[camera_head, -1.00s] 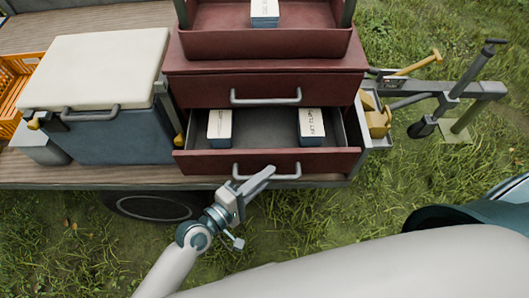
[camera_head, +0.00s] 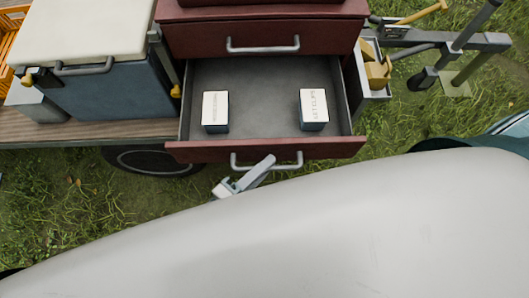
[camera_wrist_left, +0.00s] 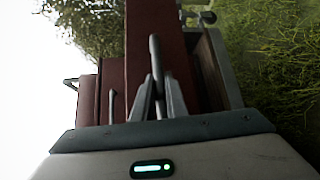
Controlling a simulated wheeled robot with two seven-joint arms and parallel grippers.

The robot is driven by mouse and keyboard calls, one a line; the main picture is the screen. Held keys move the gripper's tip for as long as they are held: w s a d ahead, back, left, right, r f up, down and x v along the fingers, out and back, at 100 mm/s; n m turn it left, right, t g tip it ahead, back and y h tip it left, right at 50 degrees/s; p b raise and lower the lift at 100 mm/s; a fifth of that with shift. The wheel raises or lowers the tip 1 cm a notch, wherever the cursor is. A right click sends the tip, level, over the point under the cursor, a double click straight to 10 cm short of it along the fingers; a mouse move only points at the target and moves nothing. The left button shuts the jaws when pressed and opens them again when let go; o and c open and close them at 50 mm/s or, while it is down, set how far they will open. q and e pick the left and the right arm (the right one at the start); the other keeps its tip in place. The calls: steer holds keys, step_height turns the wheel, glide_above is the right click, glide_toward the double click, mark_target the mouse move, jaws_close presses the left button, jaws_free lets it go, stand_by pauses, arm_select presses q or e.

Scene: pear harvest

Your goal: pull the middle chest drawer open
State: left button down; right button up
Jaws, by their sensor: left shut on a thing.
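A dark red drawer (camera_head: 190,151) of the chest stands far out, below a shut red drawer (camera_head: 190,38) in the head view. Its grey interior holds two small white-topped boxes, one on the left (camera_head: 215,108) and one on the right (camera_head: 313,106). My left gripper (camera_head: 266,162) is shut on the open drawer's grey bar handle (camera_head: 291,166). In the left wrist view, the fingers (camera_wrist_left: 158,88) close around the handle bar (camera_wrist_left: 154,52). My right gripper is not in view.
A blue cooler with a cream lid (camera_head: 80,30) stands left of the chest on the wooden trailer bed (camera_head: 30,130). A side tray with yellow items (camera_head: 376,70) and a metal hitch (camera_head: 450,42) lie right. Grass is in front.

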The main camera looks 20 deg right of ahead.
arm_select(q)
steer(key=c, duration=1.8)
jaws_free()
steer(key=shift+o, duration=0.2)
steer(key=shift+a, duration=0.1)
steer(key=shift+s+a, duration=0.25)
steer(key=shift+a, duration=0.15)
steer(key=b+v, duration=0.6)
steer(key=v, duration=1)
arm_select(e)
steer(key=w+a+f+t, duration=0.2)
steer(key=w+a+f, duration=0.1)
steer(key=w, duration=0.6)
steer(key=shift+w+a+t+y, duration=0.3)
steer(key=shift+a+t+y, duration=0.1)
arm_select(q)
steer(key=shift+a+f, duration=0.1)
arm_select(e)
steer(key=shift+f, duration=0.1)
